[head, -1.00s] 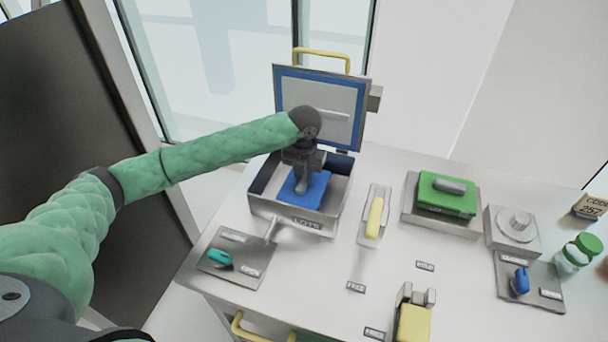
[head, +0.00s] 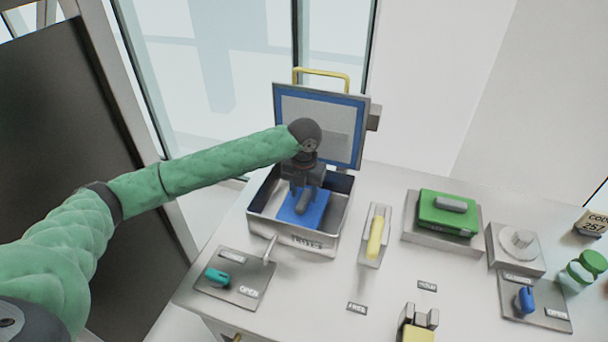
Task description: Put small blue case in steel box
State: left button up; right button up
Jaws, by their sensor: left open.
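The steel box (head: 318,240) stands at the back left of the worktop with its lid (head: 352,147) raised. The small blue case (head: 306,213) lies inside the box, seen as a flat blue shape. My left gripper (head: 298,207) is inside the box opening, pointing down just over the blue case. It is open, and its fingers hide part of the case. I cannot tell whether they touch it. My right gripper is not in view.
A panel with a teal switch (head: 217,276) sits in front of the box. To the right are a yellow handle (head: 375,238), a green case (head: 447,213), a knob unit (head: 516,245) and a blue switch (head: 524,301). A yellow item (head: 416,332) is at the front edge.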

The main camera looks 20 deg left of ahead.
aim_at(304, 198)
pick_arm(q)
notch_tip(304, 198, up, 10)
jog(key=b, duration=0.3)
jog(key=shift+r, duration=0.15)
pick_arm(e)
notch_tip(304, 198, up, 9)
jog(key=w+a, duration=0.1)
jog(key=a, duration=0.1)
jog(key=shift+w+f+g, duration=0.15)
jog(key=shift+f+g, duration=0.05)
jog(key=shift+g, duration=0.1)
